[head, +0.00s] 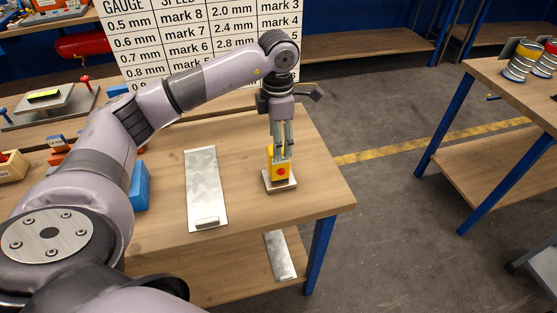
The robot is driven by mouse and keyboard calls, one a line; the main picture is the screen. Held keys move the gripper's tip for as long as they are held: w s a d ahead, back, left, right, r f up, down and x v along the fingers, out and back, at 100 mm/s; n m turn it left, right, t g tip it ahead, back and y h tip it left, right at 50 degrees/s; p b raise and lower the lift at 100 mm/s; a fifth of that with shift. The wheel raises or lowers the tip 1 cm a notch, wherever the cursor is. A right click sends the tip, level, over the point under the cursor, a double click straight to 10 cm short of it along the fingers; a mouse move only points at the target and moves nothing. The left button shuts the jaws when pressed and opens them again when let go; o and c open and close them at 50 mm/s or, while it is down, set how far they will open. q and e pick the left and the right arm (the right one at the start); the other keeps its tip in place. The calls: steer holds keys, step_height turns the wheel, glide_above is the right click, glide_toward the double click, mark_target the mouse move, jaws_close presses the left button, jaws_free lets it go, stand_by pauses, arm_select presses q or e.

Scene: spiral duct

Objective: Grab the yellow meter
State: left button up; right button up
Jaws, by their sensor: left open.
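The yellow meter (279,173) stands upright on a small grey plate (269,186) near the right end of the wooden table. It has a red round spot on its front. My left gripper (283,153) points straight down over the meter, with its open fingers at the meter's upper part. The fingers partly hide the meter's top. I cannot tell whether they touch it. My right gripper is not in view.
A grey metal sheet (205,188) lies on the table left of the meter. A blue box (141,187) is further left. A gauge chart (190,40) stands behind. A second table (520,92) with ringed cylinders is at the right, across open floor.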

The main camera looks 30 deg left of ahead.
mark_target(279, 163)
arm_select(q)
steer(key=shift+f+p, duration=0.4)
steer(key=shift+f, duration=0.05)
step_height(279, 163, down, 4)
steer(key=shift+r+p, duration=0.2)
steer(key=shift+p, duration=0.6)
steer(key=shift+f, duration=0.3)
steer(key=shift+c, duration=0.4)
steer(key=shift+w, duration=0.1)
jaws_close()
